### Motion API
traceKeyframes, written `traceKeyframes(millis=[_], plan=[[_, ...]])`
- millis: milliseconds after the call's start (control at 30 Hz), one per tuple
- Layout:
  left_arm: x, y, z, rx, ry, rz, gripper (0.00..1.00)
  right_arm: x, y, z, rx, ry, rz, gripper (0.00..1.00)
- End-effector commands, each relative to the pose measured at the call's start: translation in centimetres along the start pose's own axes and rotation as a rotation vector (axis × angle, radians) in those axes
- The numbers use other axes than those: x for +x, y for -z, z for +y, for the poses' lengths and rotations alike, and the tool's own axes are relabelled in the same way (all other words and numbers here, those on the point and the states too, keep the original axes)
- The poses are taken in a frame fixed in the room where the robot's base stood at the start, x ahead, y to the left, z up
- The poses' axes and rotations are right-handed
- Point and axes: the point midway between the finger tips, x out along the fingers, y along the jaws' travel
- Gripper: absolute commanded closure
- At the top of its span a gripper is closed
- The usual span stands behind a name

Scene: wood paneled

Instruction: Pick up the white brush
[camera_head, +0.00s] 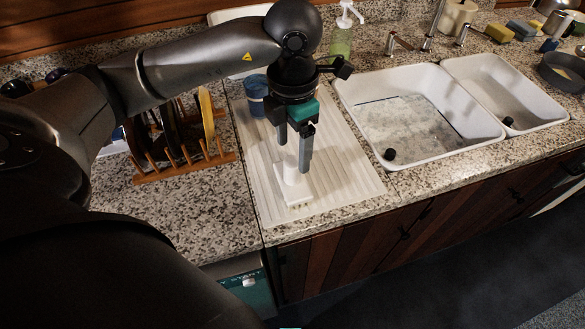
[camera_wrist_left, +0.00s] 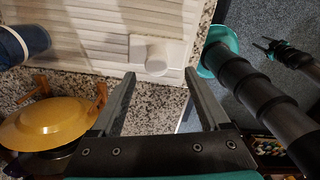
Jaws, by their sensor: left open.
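The white brush (camera_head: 295,188) stands on the pale ribbed drying mat (camera_head: 345,185), near its front edge, with its flat base on the mat. In the left wrist view the brush (camera_wrist_left: 157,57) shows from above, just beyond the fingertips and between their lines. My left gripper (camera_head: 294,155) is open and points down over the brush; its fingers partly hide the upper part. The fingertips also frame the brush in the wrist view (camera_wrist_left: 160,74). I cannot tell whether they touch it. What looks like my right gripper (camera_wrist_left: 266,44) is small at the wrist view's upper right, away from the brush.
A wooden dish rack (camera_head: 185,165) with plates stands left of the mat. A blue cup (camera_head: 256,95) is on the mat behind the gripper. A white double sink (camera_head: 420,113) lies to the right. The counter's front edge is close to the brush.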

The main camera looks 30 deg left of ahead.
Motion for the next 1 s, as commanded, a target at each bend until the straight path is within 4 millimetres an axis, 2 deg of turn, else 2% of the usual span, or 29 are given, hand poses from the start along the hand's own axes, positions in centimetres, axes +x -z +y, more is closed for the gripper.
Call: traceKeyframes(millis=[133,300,400,667,1000], plan=[[1.5,0.1,0.2,0.000,0.001,0.005,0.21,-0.1,0.3,0.0,0.000,-0.001,0.006,0.50],[4.2,0.1,0.4,0.000,0.002,0.004,0.21,-0.1,0.1,0.0,0.000,0.000,0.002,0.50],[5.0,0.0,0.4,0.000,0.001,0.002,0.21,0.0,-0.2,0.0,0.001,0.000,-0.003,0.50],[5.2,0.0,0.4,0.001,0.000,0.000,0.21,-0.1,-0.7,-0.1,0.001,0.001,-0.011,0.50],[5.2,0.0,0.5,0.001,0.000,0.000,0.58,0.0,-0.7,-0.1,0.002,0.001,-0.012,0.50]])
